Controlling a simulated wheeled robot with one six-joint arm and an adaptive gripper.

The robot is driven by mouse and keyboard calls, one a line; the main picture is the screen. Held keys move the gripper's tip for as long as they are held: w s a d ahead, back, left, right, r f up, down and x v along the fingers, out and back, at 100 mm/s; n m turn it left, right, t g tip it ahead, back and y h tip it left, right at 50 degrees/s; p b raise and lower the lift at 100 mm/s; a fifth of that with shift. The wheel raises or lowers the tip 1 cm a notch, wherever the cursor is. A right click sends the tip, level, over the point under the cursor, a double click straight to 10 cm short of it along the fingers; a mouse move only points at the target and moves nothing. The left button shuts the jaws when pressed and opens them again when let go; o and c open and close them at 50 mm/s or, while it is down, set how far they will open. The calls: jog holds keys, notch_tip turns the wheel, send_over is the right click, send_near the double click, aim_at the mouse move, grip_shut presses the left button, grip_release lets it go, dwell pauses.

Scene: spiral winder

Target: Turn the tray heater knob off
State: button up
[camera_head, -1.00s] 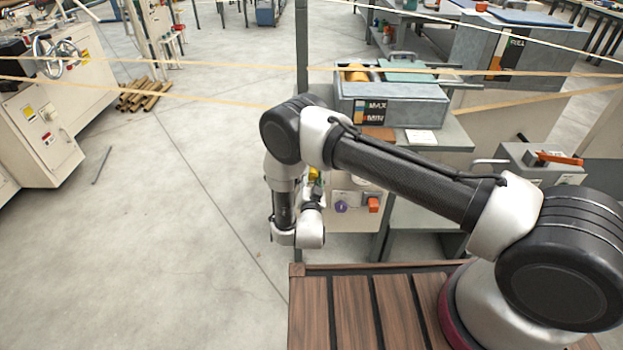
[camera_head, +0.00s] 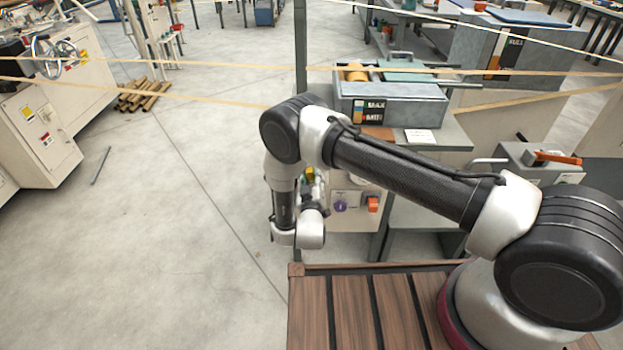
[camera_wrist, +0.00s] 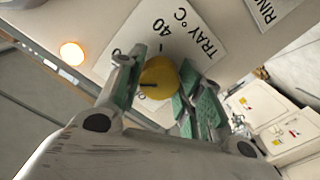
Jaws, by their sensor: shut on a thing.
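The tray heater knob (camera_wrist: 160,76) is round and yellow, on a white plate (camera_wrist: 205,35) that reads "TRAY °C" with a "40" mark. A dark pointer line shows on the knob's left side in the wrist view. My gripper (camera_wrist: 159,84) has its green-padded fingers on both sides of the knob and is shut on it. In the head view a bit of yellow (camera_head: 310,174) shows beside my wrist, at the left edge of the cream panel. My arm hides most of that area there.
An orange lamp (camera_wrist: 72,53) glows on the panel left of the plate. A grey tray box (camera_head: 400,90) stands above. Open floor lies to the left.

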jog(key=n, duration=0.4)
jog(key=shift+d+n, duration=0.1)
jog(key=shift+n, duration=2.7)
jog(key=o, duration=1)
jog(key=shift+r, duration=0.1)
jog(key=shift+o, duration=0.2)
jog(key=s, duration=1.2)
jog(key=shift+a, duration=0.2)
